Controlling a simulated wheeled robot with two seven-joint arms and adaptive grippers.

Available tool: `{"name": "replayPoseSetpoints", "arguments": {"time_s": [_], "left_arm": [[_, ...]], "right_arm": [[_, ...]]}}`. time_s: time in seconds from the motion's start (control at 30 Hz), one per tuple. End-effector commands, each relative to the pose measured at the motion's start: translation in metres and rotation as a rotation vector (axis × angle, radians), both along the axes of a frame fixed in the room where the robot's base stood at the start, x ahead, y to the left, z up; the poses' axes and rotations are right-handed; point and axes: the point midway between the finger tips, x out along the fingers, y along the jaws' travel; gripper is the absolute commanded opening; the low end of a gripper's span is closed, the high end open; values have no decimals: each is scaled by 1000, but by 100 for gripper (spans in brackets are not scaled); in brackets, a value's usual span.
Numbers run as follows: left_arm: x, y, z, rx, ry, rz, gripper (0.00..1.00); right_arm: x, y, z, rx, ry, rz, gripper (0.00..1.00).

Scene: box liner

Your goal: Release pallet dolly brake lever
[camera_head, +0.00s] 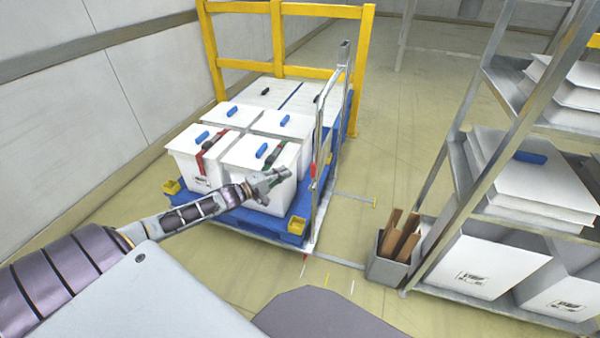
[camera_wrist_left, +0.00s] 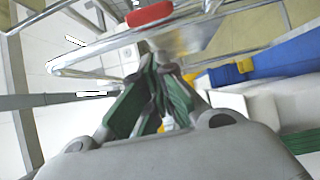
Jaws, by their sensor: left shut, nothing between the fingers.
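The pallet dolly has a blue deck (camera_head: 235,218) with yellow corner blocks and carries several white lidded boxes. A grey metal push frame (camera_head: 320,150) stands upright on its right side. A small red part (camera_head: 313,171) sits on this frame and may be the brake lever. In the left wrist view a red piece (camera_wrist_left: 149,14) shows on a metal bar, beyond the fingertips and apart from them. My left gripper (camera_head: 275,180) is shut and empty, in front of the nearest box and left of the frame. Its green finger pads (camera_wrist_left: 158,68) converge in the wrist view. My right gripper is not in view.
A yellow barrier (camera_head: 290,72) stands behind the dolly. A metal rack (camera_head: 470,190) with white boxes is at the right, with a grey bin (camera_head: 385,268) holding brown boards beside it. The floor between dolly and rack is mostly clear. A wall closes the left.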

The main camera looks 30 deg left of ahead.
Motion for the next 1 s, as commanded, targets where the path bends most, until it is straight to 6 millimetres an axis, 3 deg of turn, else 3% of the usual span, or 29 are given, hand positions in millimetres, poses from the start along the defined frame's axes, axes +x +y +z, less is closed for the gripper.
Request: {"name": "replayPoseSetpoints", "arguments": {"time_s": [0.47, 0.7, 1.0], "left_arm": [[31, -11, 0, -1, -2, 1, 0], [42, -36, 0, -3, -1, 0, 0], [47, -48, 0, 0, 0, 0, 0]], "right_arm": [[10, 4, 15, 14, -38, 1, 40], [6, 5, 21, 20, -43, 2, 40], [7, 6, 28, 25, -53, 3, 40]]}}
